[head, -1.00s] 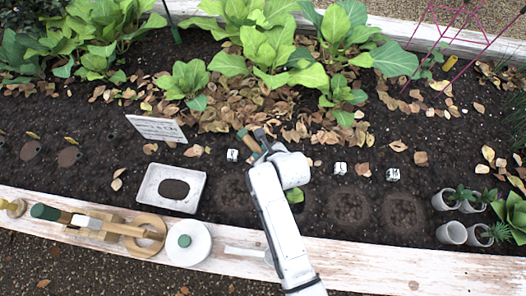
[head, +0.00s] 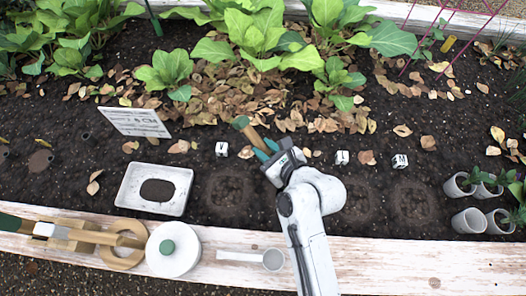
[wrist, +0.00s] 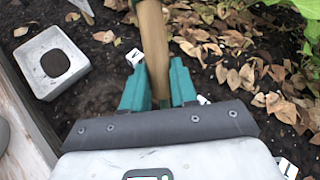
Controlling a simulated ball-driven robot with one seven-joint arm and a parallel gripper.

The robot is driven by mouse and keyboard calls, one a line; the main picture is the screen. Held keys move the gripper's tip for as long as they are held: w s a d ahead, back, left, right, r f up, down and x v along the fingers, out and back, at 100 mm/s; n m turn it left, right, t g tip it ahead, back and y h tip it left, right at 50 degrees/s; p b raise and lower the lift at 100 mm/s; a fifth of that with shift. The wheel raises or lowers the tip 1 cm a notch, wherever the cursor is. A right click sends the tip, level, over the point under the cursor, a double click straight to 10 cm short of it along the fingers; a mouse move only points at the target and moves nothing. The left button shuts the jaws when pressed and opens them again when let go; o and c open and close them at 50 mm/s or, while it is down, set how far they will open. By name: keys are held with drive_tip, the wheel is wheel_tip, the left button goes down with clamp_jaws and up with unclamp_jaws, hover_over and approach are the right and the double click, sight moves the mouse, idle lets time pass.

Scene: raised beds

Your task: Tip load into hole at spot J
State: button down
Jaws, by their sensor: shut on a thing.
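My gripper (head: 272,150) is shut on a wooden handle (head: 252,134) with a green end, above the soil. In the wrist view the handle (wrist: 154,45) stands between my teal fingers (wrist: 157,85) and runs out of the top of the picture. The tool's working end and any load are not visible. Round dug spots show in the soil, one left of my arm (head: 230,190) and others to the right (head: 352,203) (head: 413,203). White letter cubes stand behind them: one at left (head: 221,149), one right of my gripper (head: 342,157), one farther right (head: 400,161). I cannot make out a J.
A white tub (head: 130,190) with a dark oval inside sits left; it also shows in the wrist view (wrist: 28,68). Grey pots (head: 468,221) stand right. Leafy plants fill the back.

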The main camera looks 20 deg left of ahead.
drive_tip(key=shift+s+d+t+y+b, duration=0.2)
drive_tip(key=shift+d+y+b, duration=0.25)
drive_tip(key=shift+b, duration=1.35)
drive_tip(key=shift+s+d+t+y+b, duration=0.15)
drive_tip(key=shift+d+y+b, duration=0.3)
drive_tip(key=shift+b, duration=1.35)
drive_tip(key=d+t+y+b, duration=0.1)
drive_tip(key=b, duration=0.2)
drive_tip(key=s+d+t+y+b, duration=0.1)
drive_tip(key=d+b, duration=0.1)
drive_tip(key=b, duration=0.1)
drive_tip(key=shift+r+m+y, duration=0.2)
drive_tip(key=shift+m+y, duration=0.1)
drive_tip(key=shift+s+d+r+t+y+b, duration=0.3)
drive_tip(key=shift+d+y+b, duration=0.3)
drive_tip(key=shift+b, duration=0.35)
drive_tip(key=shift+r, duration=0.15)
